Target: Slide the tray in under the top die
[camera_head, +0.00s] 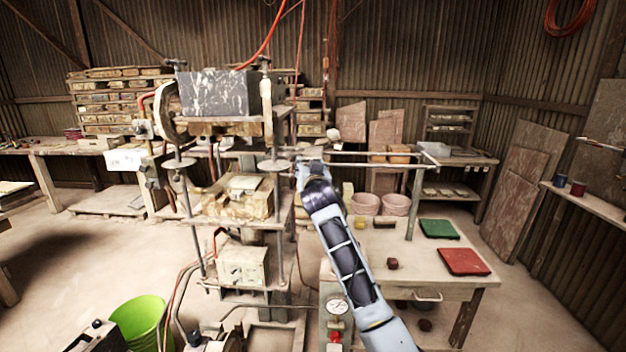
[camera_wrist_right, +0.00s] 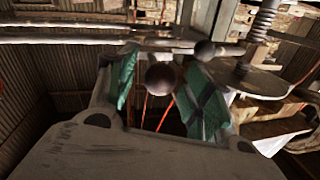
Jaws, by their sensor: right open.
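The press (camera_head: 240,270) stands left of centre. Its top die appears to be the brown slab (camera_head: 225,128) under the large grey block (camera_head: 212,93). A yellowish block (camera_head: 225,204) sits well below it. Two thin rails (camera_head: 375,154) run rightward from the press. I cannot make out the tray clearly; my right arm covers part of this area. My right gripper (camera_head: 308,165) is at the rails' press end. In the wrist view, its green-padded fingers (camera_wrist_right: 160,95) are open, with a dark round knob (camera_wrist_right: 160,77) between them; contact is unclear.
A second dark knob (camera_wrist_right: 205,50) is close by, beside a metal disc (camera_wrist_right: 262,84). A green bucket (camera_head: 140,322) stands at the lower left.

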